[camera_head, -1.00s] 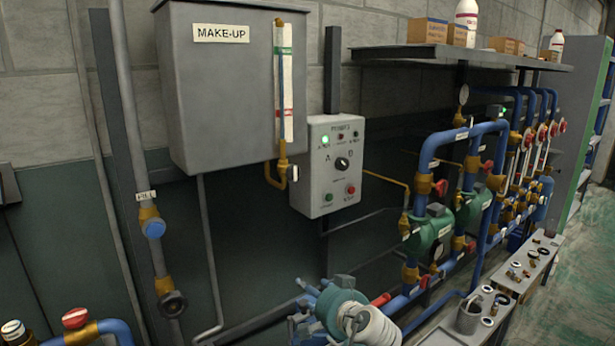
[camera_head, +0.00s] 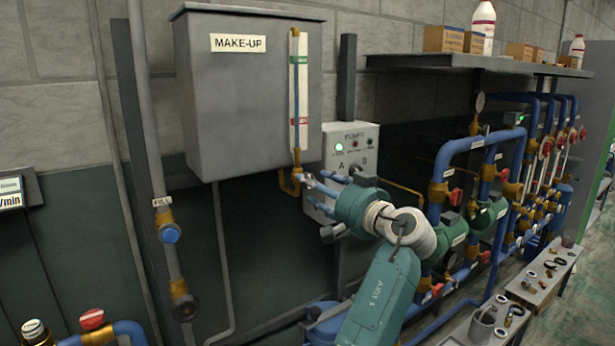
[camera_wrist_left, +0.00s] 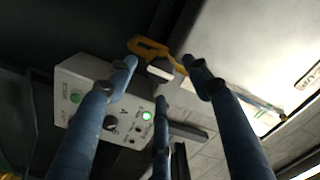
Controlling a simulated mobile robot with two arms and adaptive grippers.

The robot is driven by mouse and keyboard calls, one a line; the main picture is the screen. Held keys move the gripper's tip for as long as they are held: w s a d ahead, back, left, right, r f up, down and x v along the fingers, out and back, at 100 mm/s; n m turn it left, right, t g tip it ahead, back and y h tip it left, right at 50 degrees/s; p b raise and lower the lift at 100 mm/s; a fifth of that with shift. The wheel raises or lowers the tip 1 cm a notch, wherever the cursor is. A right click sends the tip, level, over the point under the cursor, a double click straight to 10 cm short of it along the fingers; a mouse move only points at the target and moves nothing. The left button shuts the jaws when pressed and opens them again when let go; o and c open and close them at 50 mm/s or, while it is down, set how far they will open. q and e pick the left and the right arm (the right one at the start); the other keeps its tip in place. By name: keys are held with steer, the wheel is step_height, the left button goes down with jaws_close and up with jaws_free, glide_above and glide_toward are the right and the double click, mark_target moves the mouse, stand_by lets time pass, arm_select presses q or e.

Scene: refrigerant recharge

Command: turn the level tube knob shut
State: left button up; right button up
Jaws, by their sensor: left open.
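The level tube (camera_head: 298,90), with green and red marks, runs down the right front of the grey MAKE-UP tank (camera_head: 245,85). Its brass bottom fitting (camera_head: 288,183) bends under the tank. In the left wrist view a small grey knob (camera_wrist_left: 161,71) sits by the brass fitting (camera_wrist_left: 150,47). My left gripper (camera_head: 312,188) is just right of the fitting, blue fingers toward it. In the wrist view the open fingers (camera_wrist_left: 160,82) are spread around the knob's picture position; contact cannot be told. In the head view the knob is not clear. My right gripper is out of view.
A control box (camera_head: 350,150) with a lit green lamp stands right behind my gripper; it also shows in the wrist view (camera_wrist_left: 95,100). Blue pipes (camera_head: 440,165) and green pumps (camera_head: 450,235) fill the right. The FILL pipe (camera_head: 155,130) stands left.

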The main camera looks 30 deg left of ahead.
arm_select(q)
steer(key=shift+p+x, duration=0.45)
steer(key=shift+x, duration=1.6)
steer(key=c, duration=1.2)
